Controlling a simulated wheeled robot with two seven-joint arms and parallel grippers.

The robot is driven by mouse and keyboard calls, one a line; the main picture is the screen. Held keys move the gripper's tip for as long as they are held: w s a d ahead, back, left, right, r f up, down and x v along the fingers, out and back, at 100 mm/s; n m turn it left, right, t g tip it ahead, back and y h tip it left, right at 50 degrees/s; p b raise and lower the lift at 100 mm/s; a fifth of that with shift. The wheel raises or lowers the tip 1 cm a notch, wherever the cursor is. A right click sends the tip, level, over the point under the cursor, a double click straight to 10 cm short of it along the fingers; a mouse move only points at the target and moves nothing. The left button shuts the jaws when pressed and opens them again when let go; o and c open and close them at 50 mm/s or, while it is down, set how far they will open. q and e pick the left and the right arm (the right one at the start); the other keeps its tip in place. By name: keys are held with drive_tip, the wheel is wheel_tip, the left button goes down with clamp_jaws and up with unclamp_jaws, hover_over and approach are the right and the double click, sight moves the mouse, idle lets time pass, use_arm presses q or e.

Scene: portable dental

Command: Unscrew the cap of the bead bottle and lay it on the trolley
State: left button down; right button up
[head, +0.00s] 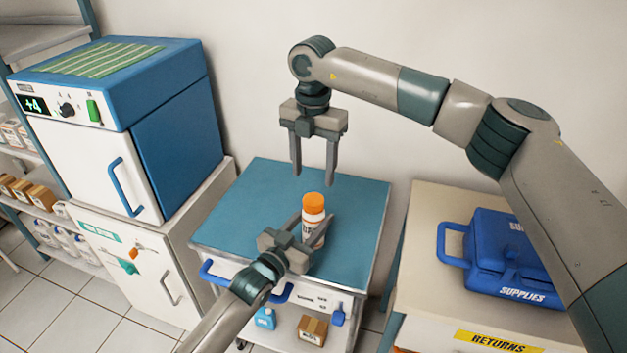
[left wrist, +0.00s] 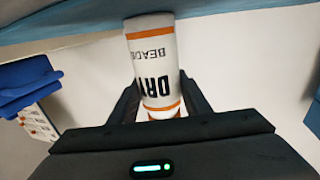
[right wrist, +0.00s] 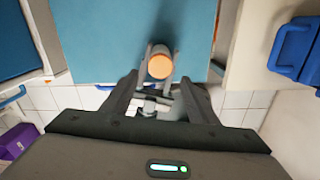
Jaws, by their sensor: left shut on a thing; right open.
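The bead bottle (head: 309,228) is white with an orange cap (head: 313,203) and stands upright on the blue trolley top (head: 260,205). The cap is on the bottle. My left gripper (head: 308,230) is shut on the bottle body from the front. In the left wrist view the bottle (left wrist: 153,60) shows its lettered label between the fingers. My right gripper (head: 314,178) points down, open and empty, above and behind the bottle. In the right wrist view the cap (right wrist: 160,65) lies beyond and between the open fingers (right wrist: 163,90), with my left gripper's fingers around the bottle below it.
A blue and white cabinet with a dial (head: 150,150) stands to the left. At the right, a cream trolley holds a blue supplies case (head: 510,255) and a yellow returns label (head: 500,341). The trolley top around the bottle is clear.

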sight(313, 199)
drive_tip(key=shift+m, duration=1.4)
drive_tip(key=shift+f, duration=0.1)
drive_tip(key=shift+f, duration=3.9)
drive_tip(key=shift+c, duration=0.6)
drive_tip(key=c, duration=1)
drive_tip(key=shift+o, duration=0.2)
